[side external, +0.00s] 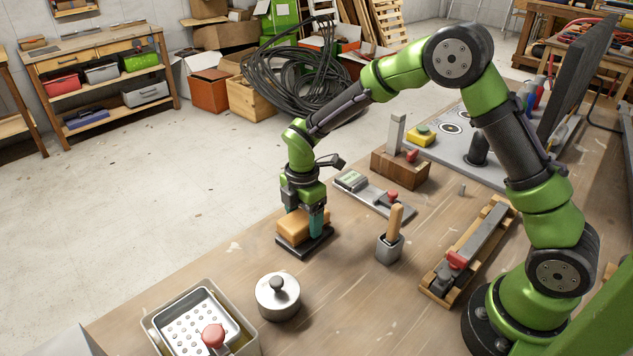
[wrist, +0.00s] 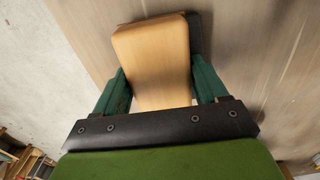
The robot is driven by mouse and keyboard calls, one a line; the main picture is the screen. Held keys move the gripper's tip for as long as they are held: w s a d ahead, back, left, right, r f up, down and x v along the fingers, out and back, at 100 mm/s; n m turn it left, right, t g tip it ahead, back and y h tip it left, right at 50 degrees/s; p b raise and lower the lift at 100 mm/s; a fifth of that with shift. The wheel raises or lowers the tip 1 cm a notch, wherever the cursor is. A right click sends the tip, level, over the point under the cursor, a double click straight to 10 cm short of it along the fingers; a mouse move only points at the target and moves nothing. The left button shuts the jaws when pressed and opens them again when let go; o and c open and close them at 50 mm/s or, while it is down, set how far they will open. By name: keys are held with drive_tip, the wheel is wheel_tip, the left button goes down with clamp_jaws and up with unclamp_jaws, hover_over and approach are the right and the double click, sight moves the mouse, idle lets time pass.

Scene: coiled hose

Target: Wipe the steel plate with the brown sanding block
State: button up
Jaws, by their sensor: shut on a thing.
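The brown sanding block (side external: 293,229) is a tan, rounded block held between the teal fingers of my gripper (side external: 304,224). In the wrist view, the block (wrist: 154,48) fills the space between the two fingers of my gripper (wrist: 161,86) and sticks out beyond them. A dark, flat, square plate (side external: 318,243) lies on the table directly under the block and shows past its edges. I take it to be the steel plate. In the wrist view, a dark strip (wrist: 203,32) shows at the block's right edge. I cannot tell whether the block touches the plate.
A lidded metal pot (side external: 277,300) and a perforated tray (side external: 197,318) stand at the front left. A grey cup with a wooden handle (side external: 390,247), a flat panel with a red knob (side external: 375,195) and a wooden rail holder (side external: 468,250) are to the right. The table's left edge is close.

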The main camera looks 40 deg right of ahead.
drive_tip(key=shift+w+a, duration=0.1)
drive_tip(key=shift+w, duration=1.1)
drive_tip(key=shift+s+r, duration=0.1)
drive_tip(key=shift+r, duration=4.05)
